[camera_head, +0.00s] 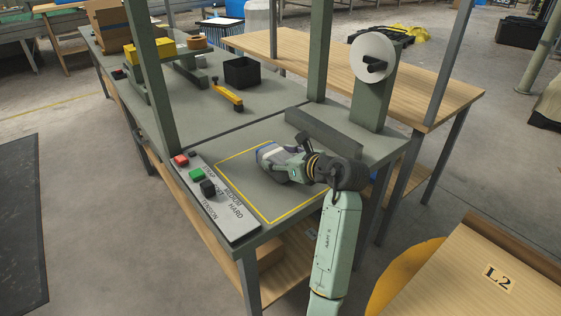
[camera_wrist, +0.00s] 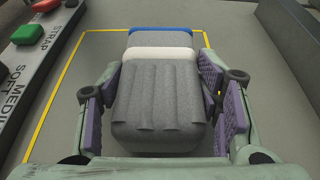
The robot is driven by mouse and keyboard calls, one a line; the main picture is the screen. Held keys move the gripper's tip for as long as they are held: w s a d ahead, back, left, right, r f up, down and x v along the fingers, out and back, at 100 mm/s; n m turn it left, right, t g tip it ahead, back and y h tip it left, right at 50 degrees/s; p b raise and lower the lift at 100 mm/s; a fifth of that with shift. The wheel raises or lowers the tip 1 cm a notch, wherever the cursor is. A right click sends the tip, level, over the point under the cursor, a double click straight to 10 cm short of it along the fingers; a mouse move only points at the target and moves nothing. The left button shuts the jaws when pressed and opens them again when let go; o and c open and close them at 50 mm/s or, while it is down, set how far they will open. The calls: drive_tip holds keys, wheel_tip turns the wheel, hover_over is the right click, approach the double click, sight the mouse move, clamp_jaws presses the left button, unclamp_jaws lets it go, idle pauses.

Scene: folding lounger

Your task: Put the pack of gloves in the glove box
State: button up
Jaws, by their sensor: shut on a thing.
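The pack of gloves (camera_wrist: 158,95) is a grey bundle with finger shapes, a white band and a blue end. In the wrist view it lies between the two purple-padded fingers of my gripper (camera_wrist: 160,100), which is shut on its sides. In the head view the pack (camera_head: 268,152) shows its blue and white end past my gripper (camera_head: 284,165), over the yellow-outlined area (camera_head: 240,190) of the green-grey bench. I cannot tell whether it touches the surface. I cannot make out a glove box for certain.
A control panel (camera_head: 232,219) with red, green and black buttons lies left of the outlined area. A dark bar (camera_head: 322,130) and a post with a white reel (camera_head: 373,62) stand behind. A black open bin (camera_head: 241,72) and a yellow-black tool (camera_head: 227,96) are farther back.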

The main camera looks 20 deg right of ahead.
drive_tip(key=shift+f, duration=0.2)
drive_tip(key=o, duration=1.3)
drive_tip(key=shift+c, duration=0.2)
drive_tip(key=shift+r, duration=0.1)
drive_tip(key=shift+r, duration=0.2)
drive_tip(key=b+v, duration=0.2)
drive_tip(key=v, duration=1)
